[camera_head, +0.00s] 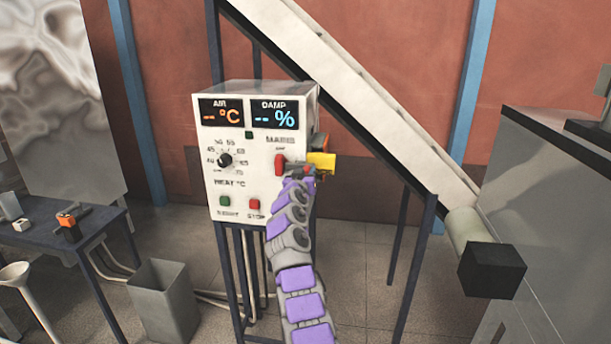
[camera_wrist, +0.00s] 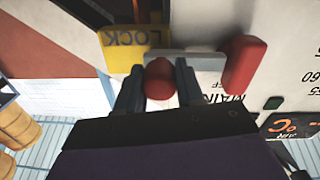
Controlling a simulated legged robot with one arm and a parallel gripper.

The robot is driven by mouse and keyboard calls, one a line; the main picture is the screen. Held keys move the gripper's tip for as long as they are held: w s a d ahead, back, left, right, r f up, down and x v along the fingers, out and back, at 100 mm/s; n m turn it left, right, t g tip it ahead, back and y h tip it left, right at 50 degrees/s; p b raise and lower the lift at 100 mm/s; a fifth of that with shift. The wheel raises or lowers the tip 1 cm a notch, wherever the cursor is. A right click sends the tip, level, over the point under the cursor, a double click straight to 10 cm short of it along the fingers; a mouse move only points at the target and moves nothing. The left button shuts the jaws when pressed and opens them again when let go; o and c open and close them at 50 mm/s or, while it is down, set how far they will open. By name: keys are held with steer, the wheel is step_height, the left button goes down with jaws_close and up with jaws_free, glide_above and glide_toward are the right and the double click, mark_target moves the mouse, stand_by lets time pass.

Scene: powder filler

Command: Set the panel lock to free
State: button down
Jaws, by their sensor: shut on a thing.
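The white control panel (camera_head: 213,188) stands in the middle of the head view. On its right side is a yellow plate (camera_head: 321,162), which reads LOCK, upside down, in the wrist view (camera_wrist: 122,52). Beside it a grey bar (camera_wrist: 190,62) spans from the plate toward the red MAINS handle (camera_wrist: 243,64). A round red knob (camera_wrist: 160,80) is at the bar. My gripper (camera_wrist: 158,78) is shut on the red knob, one finger on each side. In the head view my gripper (camera_head: 303,172) is at the panel's right edge and hides part of it.
The red MAINS handle (camera_head: 279,163) is close to my gripper. A sloping conveyor (camera_head: 385,130) runs behind the panel. A grey bin (camera_head: 165,300) and a blue table (camera_head: 40,235) stand at left. A grey cabinet (camera_head: 560,210) is at right.

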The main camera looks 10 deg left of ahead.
steer(key=b, duration=0.1)
steer(key=d+b, duration=0.1)
steer(key=shift+d+f+b, duration=0.15)
steer(key=shift+f+b, duration=0.15)
steer(key=shift+b, duration=0.1)
steer(key=shift+d+r+b, duration=0.1)
steer(key=shift+d+b, duration=0.85)
steer(key=c, duration=0.7)
jaws_free()
steer(key=shift+s+d+r, duration=0.1)
steer(key=shift+r, duration=0.05)
steer(key=shift+s, duration=0.1)
